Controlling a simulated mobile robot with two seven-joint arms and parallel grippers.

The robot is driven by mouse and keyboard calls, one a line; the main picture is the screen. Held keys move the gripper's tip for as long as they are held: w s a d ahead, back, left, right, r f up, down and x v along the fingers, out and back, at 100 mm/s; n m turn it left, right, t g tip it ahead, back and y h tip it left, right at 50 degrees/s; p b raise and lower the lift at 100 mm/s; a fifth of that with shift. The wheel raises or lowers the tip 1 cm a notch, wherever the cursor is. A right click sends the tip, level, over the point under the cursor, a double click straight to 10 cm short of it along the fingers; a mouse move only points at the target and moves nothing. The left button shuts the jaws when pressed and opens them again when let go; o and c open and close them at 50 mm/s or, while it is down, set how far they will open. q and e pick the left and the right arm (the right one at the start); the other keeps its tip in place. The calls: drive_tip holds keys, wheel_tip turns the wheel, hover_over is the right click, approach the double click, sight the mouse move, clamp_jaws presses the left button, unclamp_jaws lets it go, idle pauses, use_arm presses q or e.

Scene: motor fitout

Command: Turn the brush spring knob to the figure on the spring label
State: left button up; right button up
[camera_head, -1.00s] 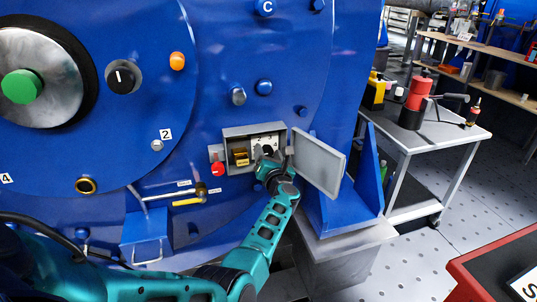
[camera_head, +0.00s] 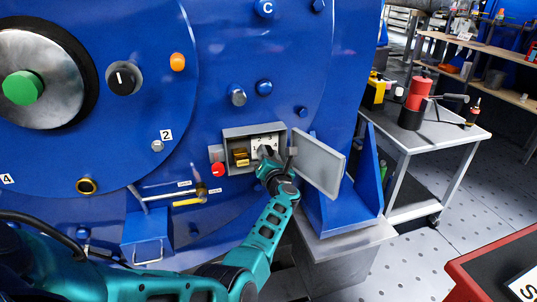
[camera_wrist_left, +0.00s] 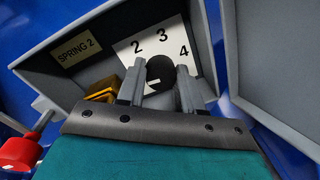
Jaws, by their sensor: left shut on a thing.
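The brush spring knob (camera_wrist_left: 161,70) is a dark round knob on a white dial plate (camera_wrist_left: 128,50) inside an open grey box on the blue motor. The plate shows the figures 2, 3 and 4; its lower left is hidden. A white mark shows low on the knob's left side; I cannot tell its exact figure. The spring label (camera_wrist_left: 76,50) reads "SPRING 2". My left gripper (camera_wrist_left: 161,85) is shut on the knob, one finger on each side. In the head view my left gripper (camera_head: 267,154) reaches into the box and covers the knob. My right gripper is out of view.
The grey box (camera_head: 226,133) has its door (camera_head: 320,163) swung open to the right, close to my gripper. A brass block (camera_head: 241,157) sits inside at the left. A red knob (camera_head: 218,170) and a yellow-handled valve (camera_head: 188,201) are at the left outside.

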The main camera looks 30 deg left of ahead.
use_arm(q)
drive_tip(key=shift+r+m+g+p, duration=0.1)
drive_tip(key=shift+m+g+p, duration=0.4)
drive_tip(key=shift+m+p, duration=2.85)
use_arm(e)
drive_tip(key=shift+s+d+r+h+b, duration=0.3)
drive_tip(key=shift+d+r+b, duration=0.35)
drive_tip(key=shift+b, duration=0.95)
use_arm(q)
drive_tip(key=m, duration=0.3)
drive_tip(key=shift+m, duration=0.35)
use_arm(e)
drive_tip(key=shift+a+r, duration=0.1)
use_arm(q)
drive_tip(key=o, duration=1)
drive_tip(key=shift+o, duration=0.2)
drive_tip(key=shift+d, duration=0.15)
